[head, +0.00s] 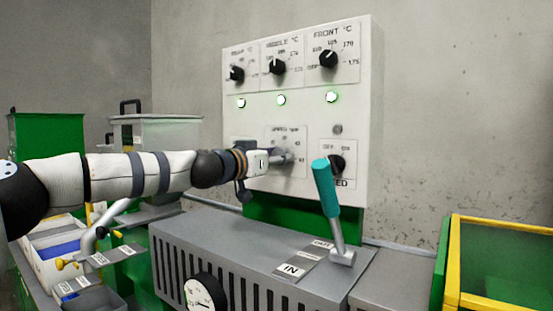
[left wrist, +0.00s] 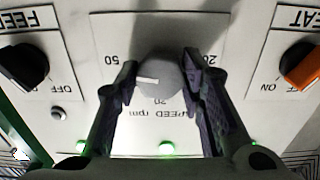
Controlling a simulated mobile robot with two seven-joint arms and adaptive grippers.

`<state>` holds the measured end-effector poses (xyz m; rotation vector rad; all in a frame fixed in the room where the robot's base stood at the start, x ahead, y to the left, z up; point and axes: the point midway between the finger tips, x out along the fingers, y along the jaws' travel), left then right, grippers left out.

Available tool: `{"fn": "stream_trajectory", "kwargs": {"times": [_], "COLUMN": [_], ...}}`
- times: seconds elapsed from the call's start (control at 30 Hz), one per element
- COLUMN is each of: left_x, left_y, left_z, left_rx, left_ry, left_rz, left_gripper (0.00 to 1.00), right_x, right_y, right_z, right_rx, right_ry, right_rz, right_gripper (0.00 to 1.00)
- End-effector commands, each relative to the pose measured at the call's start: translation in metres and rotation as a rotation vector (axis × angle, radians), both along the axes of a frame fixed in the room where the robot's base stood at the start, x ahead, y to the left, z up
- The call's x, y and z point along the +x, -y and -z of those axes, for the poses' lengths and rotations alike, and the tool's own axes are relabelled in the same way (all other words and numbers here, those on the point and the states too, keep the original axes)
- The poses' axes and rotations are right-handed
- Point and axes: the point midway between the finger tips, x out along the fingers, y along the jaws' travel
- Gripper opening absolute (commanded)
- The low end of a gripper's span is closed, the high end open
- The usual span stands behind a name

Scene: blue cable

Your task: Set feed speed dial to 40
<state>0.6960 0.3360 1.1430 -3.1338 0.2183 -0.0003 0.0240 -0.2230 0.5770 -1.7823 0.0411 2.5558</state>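The speed dial is a round grey knob (left wrist: 160,78) with a white pointer line, over an upside-down "SPEED rpm" label in the left wrist view. Its pointer aims left in that view, below the printed 50. In the head view the dial (head: 285,158) is partly hidden by my gripper on the white control panel (head: 368,110). My left gripper (left wrist: 159,68) has one finger on each side of the knob, and the fingertips appear to touch its sides. In the head view the left gripper (head: 268,162) reaches the panel from the left. My right gripper is out of view.
A black FEED switch (left wrist: 22,62) and an orange HEAT switch (left wrist: 298,65) flank the dial. Three temperature knobs sit above, including the front one (head: 328,59). A teal-handled lever (head: 326,190) stands in front of the panel. A yellow-edged green bin (head: 455,265) is at right.

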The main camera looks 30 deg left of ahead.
Motion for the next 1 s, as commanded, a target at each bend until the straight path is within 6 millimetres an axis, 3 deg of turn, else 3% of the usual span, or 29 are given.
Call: {"fn": "stream_trajectory", "kwargs": {"times": [0.37, 1.0], "left_x": [-0.0002, -0.0003], "left_y": [0.0001, 0.0010], "left_z": [-0.0001, -0.0005], "left_rx": [-0.087, -0.615], "left_ry": [-0.012, -0.086], "left_rz": [0.000, 0.000], "left_gripper": [0.08, 0.08], "right_x": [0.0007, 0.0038], "right_y": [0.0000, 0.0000], "right_z": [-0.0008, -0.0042], "right_rx": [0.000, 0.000], "right_ry": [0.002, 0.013], "right_rz": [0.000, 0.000], "right_gripper": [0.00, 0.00]}}
